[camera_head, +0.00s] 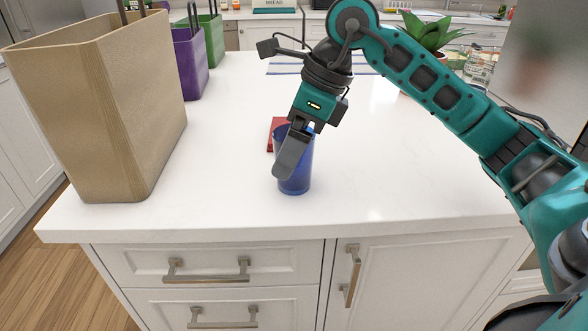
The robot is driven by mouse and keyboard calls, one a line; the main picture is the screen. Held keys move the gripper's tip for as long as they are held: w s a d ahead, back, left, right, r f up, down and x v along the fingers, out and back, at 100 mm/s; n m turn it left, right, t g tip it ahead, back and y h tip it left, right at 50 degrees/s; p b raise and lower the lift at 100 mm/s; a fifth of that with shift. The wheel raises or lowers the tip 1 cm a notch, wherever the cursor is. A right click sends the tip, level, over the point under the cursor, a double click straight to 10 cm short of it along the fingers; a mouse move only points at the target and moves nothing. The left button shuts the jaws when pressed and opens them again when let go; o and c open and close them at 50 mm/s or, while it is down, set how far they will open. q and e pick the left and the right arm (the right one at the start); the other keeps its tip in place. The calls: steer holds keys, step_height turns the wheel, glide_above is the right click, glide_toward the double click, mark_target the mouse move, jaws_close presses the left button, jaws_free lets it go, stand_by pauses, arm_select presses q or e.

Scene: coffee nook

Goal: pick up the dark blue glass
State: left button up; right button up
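The dark blue glass (304,172) stands upright on the white counter, near its front edge. My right gripper (289,158) comes down over it from above. One grey finger covers the front left part of the glass. The other finger is hidden, so I cannot tell whether it is inside or behind the glass, or whether the fingers press on it. My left gripper is out of view.
A red object (271,135) lies just behind the glass. A tall tan bag (110,110) stands at the left, with purple (190,65) and green (211,35) bags behind it. A potted plant (425,35) and jar (480,66) are at the back right. The counter (400,180) is clear right of the glass.

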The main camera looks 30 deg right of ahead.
steer(key=shift+w+a+f, duration=0.15)
steer(key=shift+a+f, duration=0.05)
steer(key=shift+f, duration=0.3)
steer(key=c, duration=1.2)
